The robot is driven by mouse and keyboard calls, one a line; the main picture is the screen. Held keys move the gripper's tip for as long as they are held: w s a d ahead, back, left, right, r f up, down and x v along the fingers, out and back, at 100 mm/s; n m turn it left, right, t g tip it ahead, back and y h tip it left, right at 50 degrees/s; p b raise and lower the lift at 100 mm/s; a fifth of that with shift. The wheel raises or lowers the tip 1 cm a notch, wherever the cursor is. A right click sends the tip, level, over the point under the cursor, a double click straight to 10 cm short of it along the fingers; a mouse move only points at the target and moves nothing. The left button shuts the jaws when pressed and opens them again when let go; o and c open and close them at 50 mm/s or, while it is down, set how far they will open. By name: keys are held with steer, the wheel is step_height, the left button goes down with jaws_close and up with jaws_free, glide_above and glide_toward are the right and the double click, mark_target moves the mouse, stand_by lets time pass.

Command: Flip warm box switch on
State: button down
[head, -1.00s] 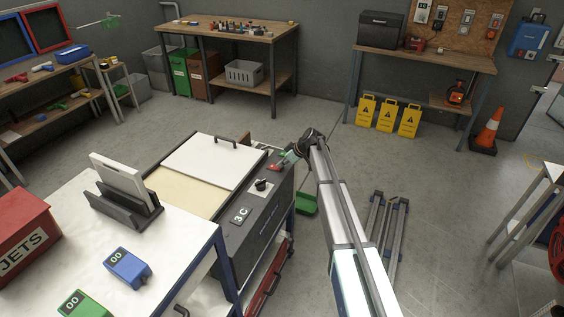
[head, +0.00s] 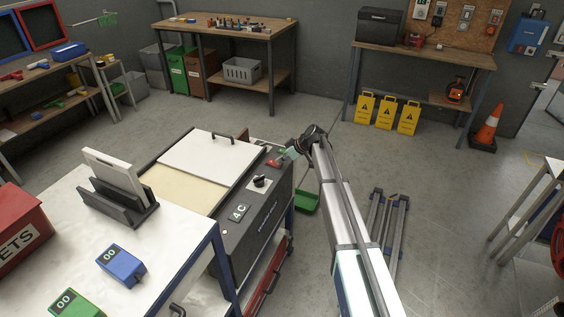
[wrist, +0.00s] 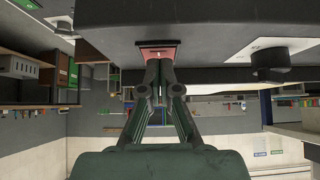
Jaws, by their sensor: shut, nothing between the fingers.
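The warm box (head: 262,226) is a dark grey chest with a white handled lid (head: 200,157) on the left of its top. Its top control strip carries a red switch (head: 273,162), a black knob (head: 260,182) and a small display (head: 239,212) that seems to read 4 C. My gripper (head: 284,157) is at the far end of the strip, right by the red switch. In the wrist view the shut, empty fingertips (wrist: 159,64) are at the red switch (wrist: 158,50), apparently touching it. I cannot tell which way the switch is tipped.
The black knob also shows in the wrist view (wrist: 270,66), to the right of the fingers. A white table (head: 160,270) with blue and green boxes stands at the near left. A green dustpan-like item (head: 306,202) lies on the floor beyond the box.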

steer(key=shift+r, duration=0.45)
steer(key=shift+r, duration=0.25)
steer(key=r, duration=0.3)
steer(key=shift+s+d+r, duration=0.15)
steer(key=shift+d+r, duration=0.05)
steer(key=shift+r, duration=0.05)
steer(key=d+f+b+v, duration=0.1)
steer(key=b+v, duration=0.2)
steer(key=v, duration=0.7)
steer(key=shift+s+d+f, duration=0.15)
steer(key=shift+s+f, duration=0.05)
steer(key=shift+s, duration=0.1)
